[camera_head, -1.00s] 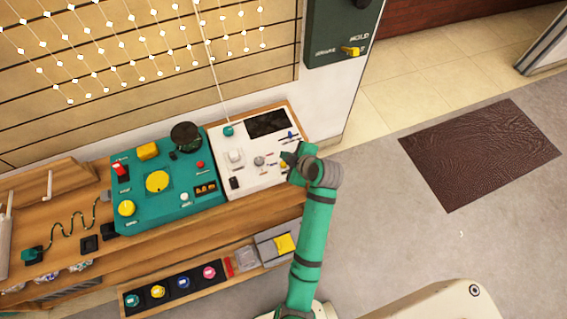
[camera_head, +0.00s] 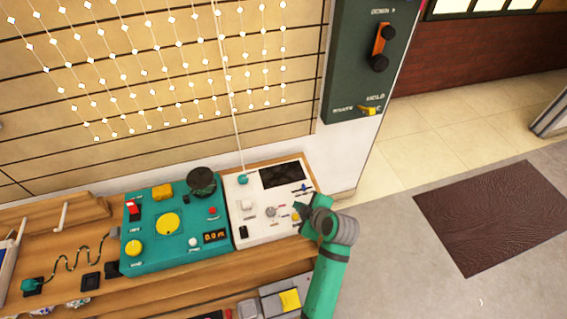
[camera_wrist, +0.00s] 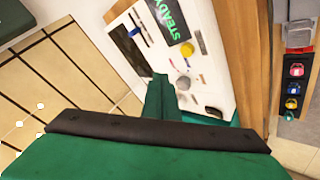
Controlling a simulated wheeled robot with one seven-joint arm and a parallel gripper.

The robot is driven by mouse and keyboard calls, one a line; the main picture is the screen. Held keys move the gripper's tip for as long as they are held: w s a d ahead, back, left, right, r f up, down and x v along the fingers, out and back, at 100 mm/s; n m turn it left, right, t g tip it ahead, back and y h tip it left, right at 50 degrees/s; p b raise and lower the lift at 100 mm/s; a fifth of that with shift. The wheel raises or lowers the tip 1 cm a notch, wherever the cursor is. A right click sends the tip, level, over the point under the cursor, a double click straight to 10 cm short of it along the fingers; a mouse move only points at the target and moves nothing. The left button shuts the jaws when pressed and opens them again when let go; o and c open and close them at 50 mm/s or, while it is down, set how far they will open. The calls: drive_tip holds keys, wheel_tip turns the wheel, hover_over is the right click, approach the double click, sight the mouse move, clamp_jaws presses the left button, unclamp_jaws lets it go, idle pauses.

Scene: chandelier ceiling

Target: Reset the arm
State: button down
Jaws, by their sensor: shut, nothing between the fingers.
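My green arm (camera_head: 330,280) rises from the lower right of the head view to the right edge of a white control panel (camera_head: 262,227). My gripper (camera_head: 302,207) is shut and empty at that edge, over or just beside the panel; contact cannot be told. In the wrist view, green gripper parts (camera_wrist: 163,98) show in front of the white panel (camera_wrist: 217,75). My own green and black link fills the bottom of that view and hides part of the panel.
A teal panel (camera_head: 150,255) with knobs and a dark round part lies left of the white one, on a wooden bench (camera_head: 245,268). A dark green wall box (camera_head: 352,75) with an orange lever stands behind. Floor around the brown mat (camera_head: 490,220) is open.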

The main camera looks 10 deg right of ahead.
drive_tip(key=shift+a, duration=0.1)
drive_tip(key=s+a+f+m+t+h, duration=0.1)
drive_tip(key=s+a+f+m+h, duration=0.2)
drive_tip(key=s, duration=0.5)
drive_tip(key=s+a+f+m+t, duration=0.1)
drive_tip(key=s+a+f+m, duration=0.35)
drive_tip(key=s, duration=0.35)
drive_tip(key=s+a+r+m+t, duration=0.2)
drive_tip(key=s+a+r, duration=0.3)
drive_tip(key=s+r, duration=0.2)
drive_tip(key=s+a+r+m+t, duration=0.2)
drive_tip(key=s+a+r, duration=0.2)
drive_tip(key=s+r, duration=0.4)
drive_tip(key=s, duration=0.3)
drive_tip(key=shift+a+r+y, duration=0.15)
drive_tip(key=shift+a+y, duration=0.2)
drive_tip(key=shift+y, duration=0.05)
drive_tip(key=shift+w, duration=0.15)
